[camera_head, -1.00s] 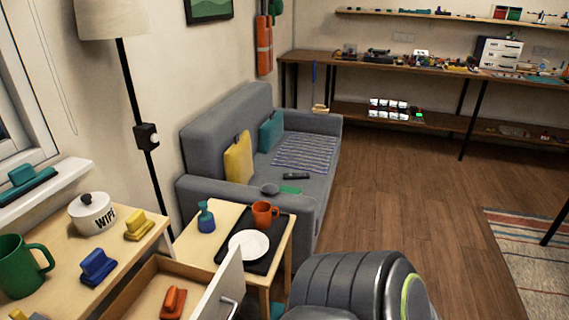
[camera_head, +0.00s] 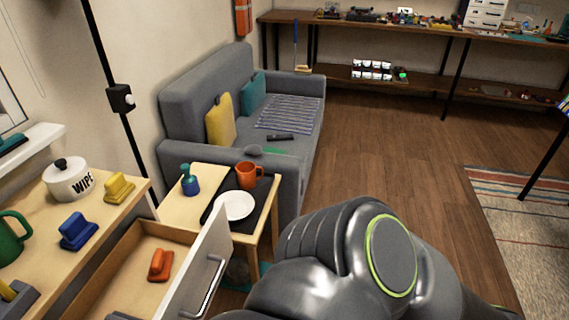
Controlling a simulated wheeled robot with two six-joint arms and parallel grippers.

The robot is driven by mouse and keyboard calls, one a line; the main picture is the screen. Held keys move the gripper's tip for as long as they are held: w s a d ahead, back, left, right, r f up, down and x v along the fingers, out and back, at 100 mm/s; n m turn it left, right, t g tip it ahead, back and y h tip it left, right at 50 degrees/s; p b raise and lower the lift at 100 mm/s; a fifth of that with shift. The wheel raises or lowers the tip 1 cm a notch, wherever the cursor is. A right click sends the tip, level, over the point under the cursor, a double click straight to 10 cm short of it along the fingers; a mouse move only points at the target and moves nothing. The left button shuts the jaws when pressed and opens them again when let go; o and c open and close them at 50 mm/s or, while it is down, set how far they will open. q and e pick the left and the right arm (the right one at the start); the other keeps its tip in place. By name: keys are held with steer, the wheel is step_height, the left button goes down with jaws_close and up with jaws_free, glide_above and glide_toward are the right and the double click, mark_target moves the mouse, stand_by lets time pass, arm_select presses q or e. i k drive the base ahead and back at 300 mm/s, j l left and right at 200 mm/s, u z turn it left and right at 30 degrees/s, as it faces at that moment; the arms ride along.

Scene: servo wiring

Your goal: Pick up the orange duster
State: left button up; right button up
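The orange duster (camera_head: 160,265) lies inside the open wooden drawer (camera_head: 112,284) at the lower left, below the cabinet top. A blue duster (camera_head: 77,231) and a yellow duster (camera_head: 118,188) stand on the cabinet top (camera_head: 60,262) above the drawer. A dark grey arm of mine fills the lower middle of the view, to the right of the drawer. Neither of my grippers' fingers shows, so I cannot see what they hold.
The drawer's white front with its metal handle (camera_head: 213,287) sticks out beside my arm. A side table (camera_head: 173,207) holds an orange mug (camera_head: 248,175), a white plate (camera_head: 234,206) and a blue bottle (camera_head: 189,180). A grey sofa (camera_head: 200,80) stands behind.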

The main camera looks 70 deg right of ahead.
mark_target(159, 270)
steer(key=z, duration=1.2)
